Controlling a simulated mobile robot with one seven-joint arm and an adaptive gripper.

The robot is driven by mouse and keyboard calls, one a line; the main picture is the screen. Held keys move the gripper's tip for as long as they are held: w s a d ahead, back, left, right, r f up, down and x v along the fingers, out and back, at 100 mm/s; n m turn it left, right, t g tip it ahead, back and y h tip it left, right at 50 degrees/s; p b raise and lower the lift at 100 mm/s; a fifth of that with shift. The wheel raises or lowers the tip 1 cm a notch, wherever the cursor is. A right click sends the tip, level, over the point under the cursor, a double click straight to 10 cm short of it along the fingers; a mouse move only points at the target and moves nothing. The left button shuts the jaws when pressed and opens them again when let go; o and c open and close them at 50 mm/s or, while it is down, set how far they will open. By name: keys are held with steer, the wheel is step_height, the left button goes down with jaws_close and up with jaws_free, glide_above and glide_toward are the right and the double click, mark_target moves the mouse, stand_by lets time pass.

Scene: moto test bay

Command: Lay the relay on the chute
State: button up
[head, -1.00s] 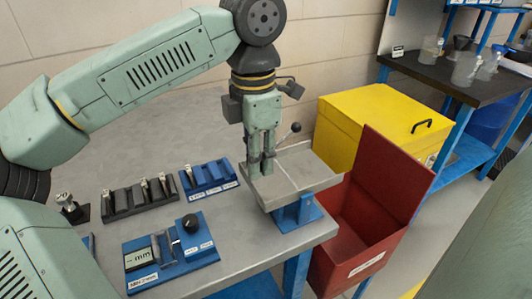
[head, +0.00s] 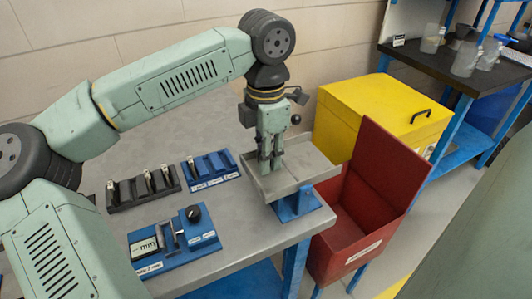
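The chute (head: 312,167) is a shallow grey metal tray on a blue bracket at the table's right edge. My gripper (head: 270,168) points straight down over the left part of the chute, its fingertips close to the tray floor. The fingers are near each other; whether they hold anything between them is too small to tell. I cannot make out a relay on the chute. Small silver upright parts (head: 149,180) stand in a black slotted rack (head: 125,206) to the left; I cannot tell whether any is the relay.
A blue slotted rack (head: 228,177) and a blue gauge with a display and black knob (head: 193,213) sit on the grey table. Beyond the chute are an open red bin (head: 345,215) and a yellow lidded box (head: 375,105). A shelf with clear jugs stands behind.

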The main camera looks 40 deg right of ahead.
steer(key=shift+o, duration=0.8)
steer(key=shift+r+p, duration=0.3)
steer(key=shift+r, duration=0.05)
step_height(320, 180, up, 12)
steer(key=b, duration=0.1)
steer(key=shift+f+b, duration=0.15)
steer(key=shift+b, duration=0.15)
stand_by(0.9)
